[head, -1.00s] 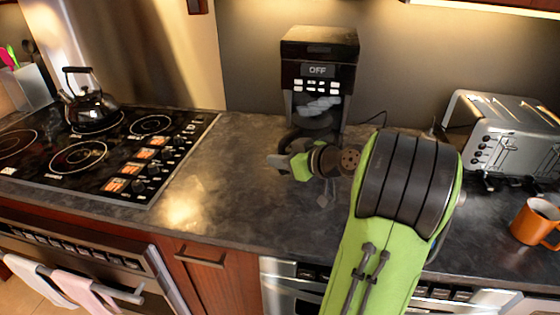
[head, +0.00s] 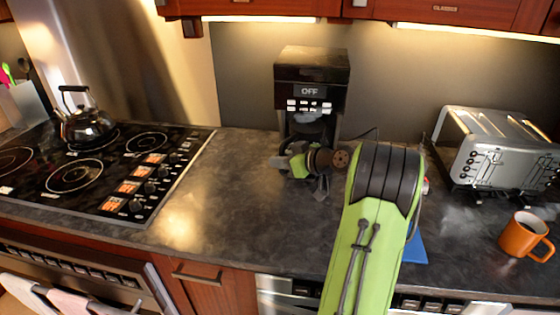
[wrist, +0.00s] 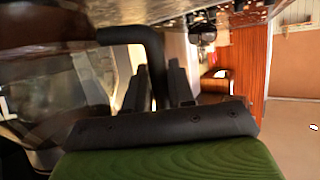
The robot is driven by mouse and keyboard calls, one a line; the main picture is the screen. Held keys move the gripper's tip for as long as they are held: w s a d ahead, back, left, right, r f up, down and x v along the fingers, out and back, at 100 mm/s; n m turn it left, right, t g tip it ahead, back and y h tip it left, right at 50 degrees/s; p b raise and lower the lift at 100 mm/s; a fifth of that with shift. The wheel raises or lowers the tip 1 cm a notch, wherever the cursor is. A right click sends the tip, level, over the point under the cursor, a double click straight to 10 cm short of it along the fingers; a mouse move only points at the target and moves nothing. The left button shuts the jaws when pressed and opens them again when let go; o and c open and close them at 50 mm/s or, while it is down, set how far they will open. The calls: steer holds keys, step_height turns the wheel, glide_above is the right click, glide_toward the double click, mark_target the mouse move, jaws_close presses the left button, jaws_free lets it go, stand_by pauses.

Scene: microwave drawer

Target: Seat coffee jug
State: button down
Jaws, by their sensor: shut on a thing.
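The black coffee maker (head: 312,72) stands against the back wall, its display reading OFF. My gripper (head: 284,161) is low at its front, shut on the coffee jug's handle. In the head view the jug (head: 296,143) is a dark shape at the machine's lower opening, mostly hidden by my gripper and the shadow. In the wrist view the black handle (wrist: 140,36) bends down between my two fingers (wrist: 157,88), and the clear jug body (wrist: 45,95) fills the left. I cannot tell whether the jug rests on the machine's base.
A stove with a kettle (head: 86,125) is at the left. A silver toaster (head: 495,155) and an orange mug (head: 526,238) are at the right. A blue flat thing (head: 414,250) shows beside my arm. The counter (head: 225,195) left of my gripper is clear.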

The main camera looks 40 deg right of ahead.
steer(key=shift+w+d+r+p, duration=0.15)
steer(key=shift+w+d+p, duration=1.05)
steer(key=shift+d, duration=0.2)
steer(key=shift+w+d+r+p, duration=0.1)
steer(key=shift+w+d+p, duration=0.95)
steer(key=shift+d+p, duration=0.25)
steer(key=shift+w+d+f+p, duration=0.1)
steer(key=shift+w+d+p, duration=0.35)
steer(key=shift+d, duration=0.2)
steer(key=shift+b, duration=0.5)
steer(key=shift+f, duration=0.2)
steer(key=shift+f+b, duration=0.3)
steer(key=shift+b, duration=0.3)
steer(key=shift+f+b, duration=0.2)
steer(key=shift+b, duration=0.5)
steer(key=c, duration=0.9)
jaws_free()
steer(key=shift+s, duration=0.1)
